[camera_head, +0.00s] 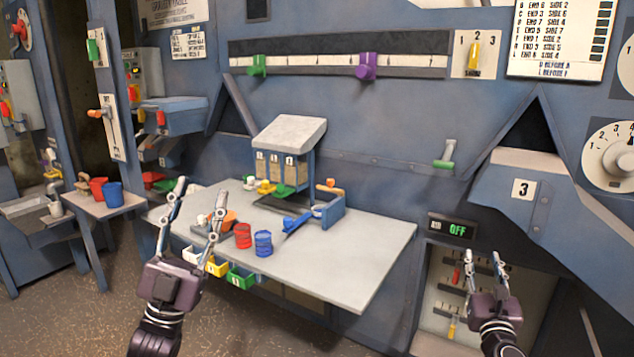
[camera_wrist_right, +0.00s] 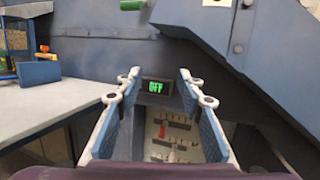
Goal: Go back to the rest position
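My left gripper (camera_head: 197,212) is open and empty in the head view, in front of the left part of the grey table (camera_head: 350,262). My right gripper (camera_head: 485,262) is apart from everything, in front of the recessed panel under the green OFF display (camera_head: 450,229). In the right wrist view its two fingers (camera_wrist_right: 160,95) stand wide apart with nothing between them, and the OFF display (camera_wrist_right: 155,87) shows behind them.
On the table stand a red cup (camera_head: 243,236), a blue cup (camera_head: 263,243) and a small dispenser with a grey roof (camera_head: 290,133). Coloured bins (camera_head: 240,276) hang under its front edge. A sloped blue chute marked 3 (camera_head: 523,188) juts out at right. Floor at lower left is clear.

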